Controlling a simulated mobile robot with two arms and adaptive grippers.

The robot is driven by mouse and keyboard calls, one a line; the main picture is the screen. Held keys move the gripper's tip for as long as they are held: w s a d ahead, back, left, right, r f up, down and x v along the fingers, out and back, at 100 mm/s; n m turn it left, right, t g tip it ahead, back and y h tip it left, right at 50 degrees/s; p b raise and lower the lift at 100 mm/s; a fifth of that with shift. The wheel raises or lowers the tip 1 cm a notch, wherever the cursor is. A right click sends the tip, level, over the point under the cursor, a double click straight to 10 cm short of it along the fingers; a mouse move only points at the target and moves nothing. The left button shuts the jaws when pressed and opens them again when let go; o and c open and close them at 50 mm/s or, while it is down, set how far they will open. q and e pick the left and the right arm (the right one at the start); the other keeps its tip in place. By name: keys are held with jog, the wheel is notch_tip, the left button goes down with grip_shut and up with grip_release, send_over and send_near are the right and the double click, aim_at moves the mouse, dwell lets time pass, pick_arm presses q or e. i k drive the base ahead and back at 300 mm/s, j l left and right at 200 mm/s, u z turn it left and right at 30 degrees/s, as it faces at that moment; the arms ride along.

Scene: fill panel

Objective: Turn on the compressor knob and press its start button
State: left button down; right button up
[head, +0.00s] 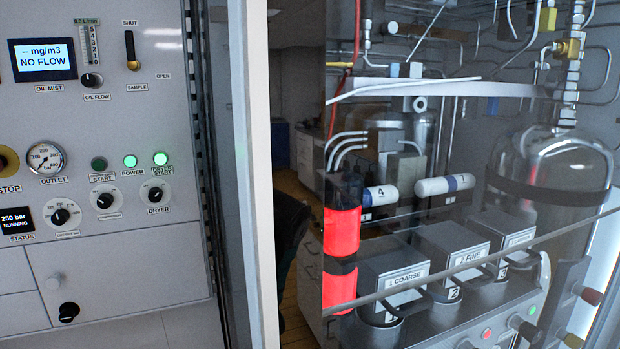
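A white control panel (120,262) fills the left of the head view. Its dark green START button (99,164) is unlit, beside a lit green POWER light (130,161) and another lit green light (160,158). Below is a row of three black knobs: a left knob (60,217), a middle knob (105,201) and the DRYER knob (155,195). The labels under the left and middle knobs are too small to read surely, so I cannot tell which is the compressor knob. Knob positions are unclear. Neither gripper shows.
The status display (17,219) reads 250 bar RUNNING; the upper display (42,59) reads NO FLOW. A white vertical post (252,180) edges the panel. Right of it stands a glazed cabinet with filter housings (453,248), pipes and a glowing red column (341,232). The panel front looks clear.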

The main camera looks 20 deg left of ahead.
aim_at(106, 200)
jog(key=u, duration=1.6)
